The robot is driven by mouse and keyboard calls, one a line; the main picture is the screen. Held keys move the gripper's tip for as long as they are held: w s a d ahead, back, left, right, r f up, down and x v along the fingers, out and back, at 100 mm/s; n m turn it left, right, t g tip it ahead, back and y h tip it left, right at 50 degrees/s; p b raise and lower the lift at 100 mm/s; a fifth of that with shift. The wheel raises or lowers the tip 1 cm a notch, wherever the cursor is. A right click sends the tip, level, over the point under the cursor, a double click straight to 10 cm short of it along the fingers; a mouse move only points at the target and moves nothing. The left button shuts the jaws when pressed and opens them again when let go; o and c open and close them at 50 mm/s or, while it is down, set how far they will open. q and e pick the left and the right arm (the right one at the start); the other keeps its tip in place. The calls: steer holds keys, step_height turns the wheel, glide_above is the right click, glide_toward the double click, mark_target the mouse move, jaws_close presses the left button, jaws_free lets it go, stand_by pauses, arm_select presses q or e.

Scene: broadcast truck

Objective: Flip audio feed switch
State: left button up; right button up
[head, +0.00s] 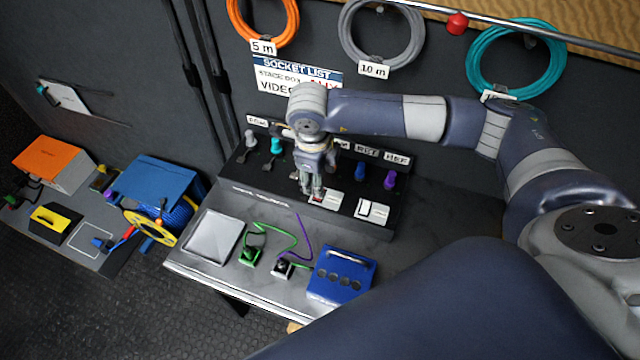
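A black sloped panel (285,190) stands at the back of the grey bench, with a row of plugs and several switches. A white rocker switch (372,211) is on its lower front right. Another white switch (329,200) with a bit of red beside it sits just left of that. I cannot read which one is the audio feed. My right gripper (312,190) points down over the panel, its fingers close together and empty. Its tips are right by the left-hand switch and partly cover that area; contact cannot be told. My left gripper is not in view.
On the bench are a grey tray (213,237), green and purple cables (285,236) and a blue box (341,275). Coiled cables (381,35) hang on the wall behind. A blue case (158,183) with a yellow reel stands at left. The bench right of the panel looks clear.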

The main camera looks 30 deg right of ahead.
steer(key=shift+s+a+r, duration=0.15)
steer(key=shift+r, duration=1.05)
steer(key=shift+s+a+r, duration=0.15)
steer(key=shift+r, duration=1)
steer(key=shift+f, duration=0.1)
